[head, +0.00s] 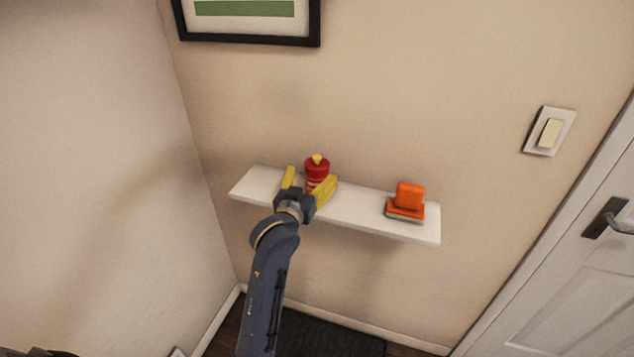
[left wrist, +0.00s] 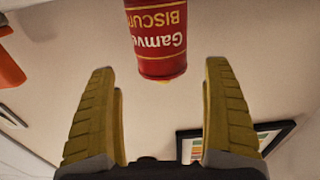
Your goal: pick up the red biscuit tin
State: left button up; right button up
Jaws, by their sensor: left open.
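The red biscuit tin (head: 317,168) stands upright on a white wall shelf, with a yellow knob on its lid. In the left wrist view the tin lies ahead, centred between the fingers (left wrist: 160,70), with clear gaps on both sides. My right gripper is not in view.
The white shelf (head: 360,214) also holds an orange block-like object (head: 407,200) to the right of the tin, with bare shelf between them. A framed picture (head: 250,40) hangs above. A light switch (head: 549,132) and a door (head: 570,280) are at the right.

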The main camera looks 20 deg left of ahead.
aim_at(317, 163)
pick_arm(q)
jog(key=shift+w+r, duration=0.15)
jog(key=shift+w, duration=2.7)
jog(key=shift+c, duration=0.3)
jog(key=c, duration=1.6)
